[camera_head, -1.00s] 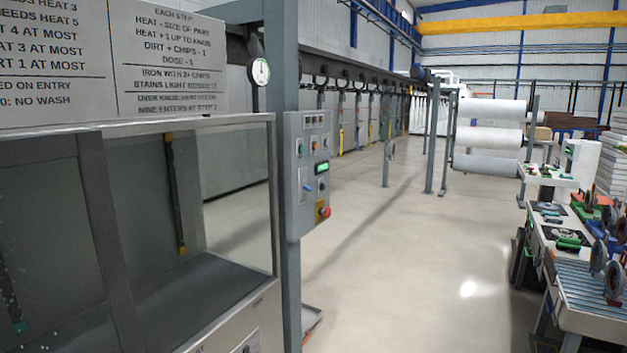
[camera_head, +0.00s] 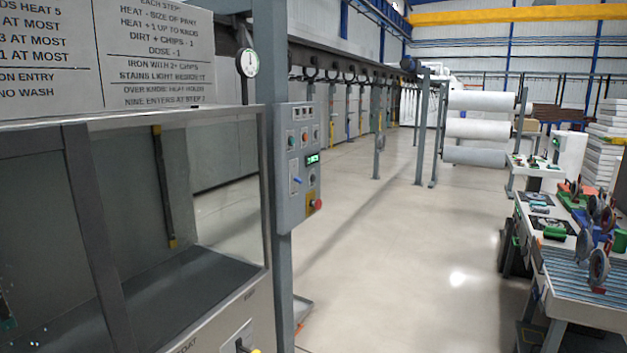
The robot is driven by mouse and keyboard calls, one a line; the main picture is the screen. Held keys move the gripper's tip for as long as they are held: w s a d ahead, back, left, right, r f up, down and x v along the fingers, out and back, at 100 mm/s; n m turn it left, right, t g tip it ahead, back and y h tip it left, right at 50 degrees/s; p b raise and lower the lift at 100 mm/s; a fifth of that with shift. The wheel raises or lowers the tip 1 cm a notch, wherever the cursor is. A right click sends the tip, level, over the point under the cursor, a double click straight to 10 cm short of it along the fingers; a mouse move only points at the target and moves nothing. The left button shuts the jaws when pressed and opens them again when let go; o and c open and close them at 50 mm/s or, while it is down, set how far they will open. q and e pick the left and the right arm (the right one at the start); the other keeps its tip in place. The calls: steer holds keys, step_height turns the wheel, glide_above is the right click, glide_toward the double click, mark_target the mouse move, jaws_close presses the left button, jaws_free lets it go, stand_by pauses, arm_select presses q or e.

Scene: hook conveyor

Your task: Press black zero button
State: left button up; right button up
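A grey control panel (camera_head: 297,165) hangs on a grey post left of the picture's middle. It has a row of small dark items at its top, with small round buttons below them, among them a green one (camera_head: 291,141) and a red-orange one (camera_head: 304,136). Below are a lit green display (camera_head: 312,159), a blue-tipped lever (camera_head: 297,180), a dark round knob (camera_head: 312,180) and a red mushroom button (camera_head: 317,204) on yellow. Labels are too small to read, so I cannot tell which control is the black zero button. Neither of my grippers is in view.
An open-fronted grey booth (camera_head: 235,304) stands close at the left, under a sign board (camera_head: 160,55) and a round gauge (camera_head: 249,63). A hook conveyor rail (camera_head: 340,58) runs backward. Benches with tools (camera_head: 590,301) stand at the right. The floor (camera_head: 400,260) between is clear.

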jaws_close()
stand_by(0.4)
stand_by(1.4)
